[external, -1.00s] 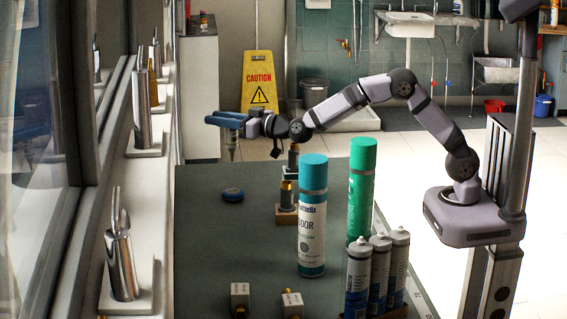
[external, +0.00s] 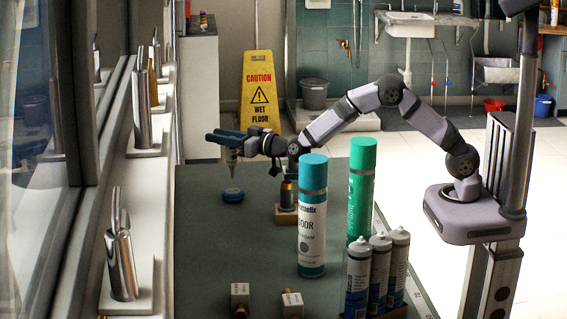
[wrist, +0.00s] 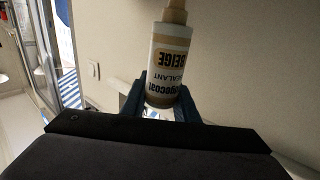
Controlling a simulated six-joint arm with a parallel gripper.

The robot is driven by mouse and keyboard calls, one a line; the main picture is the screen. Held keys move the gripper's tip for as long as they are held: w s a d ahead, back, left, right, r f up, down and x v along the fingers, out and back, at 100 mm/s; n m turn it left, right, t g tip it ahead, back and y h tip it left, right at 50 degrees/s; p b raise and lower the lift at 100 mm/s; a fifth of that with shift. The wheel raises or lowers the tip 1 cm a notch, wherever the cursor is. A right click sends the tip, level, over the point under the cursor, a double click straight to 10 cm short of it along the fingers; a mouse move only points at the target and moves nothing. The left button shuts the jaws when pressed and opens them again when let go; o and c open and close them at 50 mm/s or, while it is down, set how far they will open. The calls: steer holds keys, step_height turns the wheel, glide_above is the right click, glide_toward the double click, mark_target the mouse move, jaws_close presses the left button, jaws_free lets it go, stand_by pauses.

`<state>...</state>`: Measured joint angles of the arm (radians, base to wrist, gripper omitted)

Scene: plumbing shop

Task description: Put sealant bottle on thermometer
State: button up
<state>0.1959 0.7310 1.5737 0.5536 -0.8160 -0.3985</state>
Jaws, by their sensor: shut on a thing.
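My gripper (external: 226,137) is shut on the sealant bottle (external: 231,158) over the far left of the green-grey table. The bottle is pale with a tan nozzle, and hangs nozzle down. In the wrist view the sealant bottle (wrist: 169,65) sits between the two dark blue fingers, its "BEIGE" label upside down. The thermometer seems to be the small round blue dial (external: 233,195) lying flat on the table. The dial is not visible in the wrist view.
A brass fitting on a wooden block (external: 287,194) stands right of the dial. A tall teal-capped can (external: 312,220), a green can (external: 361,190) and several cartridges (external: 379,270) stand nearer. Two small boxed fittings (external: 240,293) lie at the front. The table's left middle is clear.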

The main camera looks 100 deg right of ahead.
mark_target(232, 158)
steer(key=shift+f+p, duration=0.3)
steer(key=shift+f, duration=1.5)
steer(key=shift+f, duration=0.2)
steer(key=o, duration=1.1)
steer(key=shift+r, duration=0.1)
